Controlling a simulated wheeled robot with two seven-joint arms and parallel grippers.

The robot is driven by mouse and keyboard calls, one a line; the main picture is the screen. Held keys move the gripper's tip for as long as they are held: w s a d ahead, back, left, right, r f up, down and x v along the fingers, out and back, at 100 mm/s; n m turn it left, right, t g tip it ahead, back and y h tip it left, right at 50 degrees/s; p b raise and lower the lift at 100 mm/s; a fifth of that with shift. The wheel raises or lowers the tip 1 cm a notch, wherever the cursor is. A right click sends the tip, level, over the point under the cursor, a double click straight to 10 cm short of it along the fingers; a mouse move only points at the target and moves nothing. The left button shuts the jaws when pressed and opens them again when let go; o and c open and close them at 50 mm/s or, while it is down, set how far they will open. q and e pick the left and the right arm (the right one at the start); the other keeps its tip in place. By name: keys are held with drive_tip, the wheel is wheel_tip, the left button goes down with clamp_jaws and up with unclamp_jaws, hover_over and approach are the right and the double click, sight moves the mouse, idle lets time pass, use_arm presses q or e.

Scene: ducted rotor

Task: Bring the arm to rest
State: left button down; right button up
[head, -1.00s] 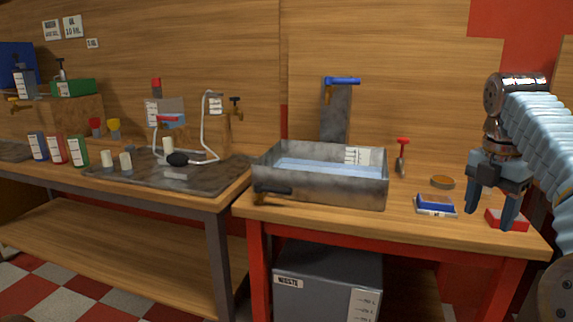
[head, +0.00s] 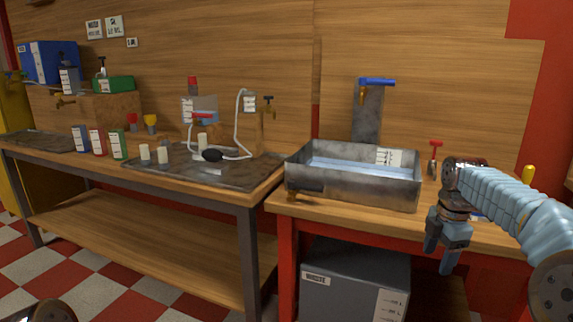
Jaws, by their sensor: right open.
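My right gripper (head: 439,258) is open and empty. It points down in front of the right bench's front edge, at the right of the head view. My right arm (head: 505,200) comes in from the right, bent, in a light blue sleeve. It hides the right part of the bench top, including most of a blue item behind the wrist. My left gripper is not in view; a dark rounded part shows at the bottom left corner.
A metal basin (head: 352,186) with water stands on the right bench, left of my right gripper. A grey waste bin (head: 352,283) is below it. The left bench (head: 150,176) holds bottles, cups and tubing. Checkered floor (head: 110,270) lies open at left.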

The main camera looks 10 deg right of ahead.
drive_tip(key=w+a+f+m+y, duration=0.1)
drive_tip(key=w+a+f+m, duration=0.1)
drive_tip(key=a+f, duration=0.45)
drive_tip(key=w+a+f+m+y, duration=0.1)
drive_tip(key=w+a+f, duration=0.15)
drive_tip(key=f, duration=0.75)
drive_tip(key=s+a+f+m+y, duration=0.1)
drive_tip(key=s+a+f+m, duration=0.15)
drive_tip(key=a+f, duration=0.4)
drive_tip(key=s+a+f+m, duration=0.1)
drive_tip(key=a+f+m, duration=0.2)
drive_tip(key=a+f, duration=0.4)
drive_tip(key=s+a+f+m, duration=0.5)
drive_tip(key=s+f, duration=0.1)
drive_tip(key=s, duration=0.3)
drive_tip(key=s+a+f+m+y, duration=0.1)
drive_tip(key=s+a+f+m, duration=0.3)
drive_tip(key=s, duration=0.6)
wheel_tip(320, 180, down, 3)
drive_tip(key=shift+a+m, duration=0.35)
drive_tip(key=shift+a, duration=0.65)
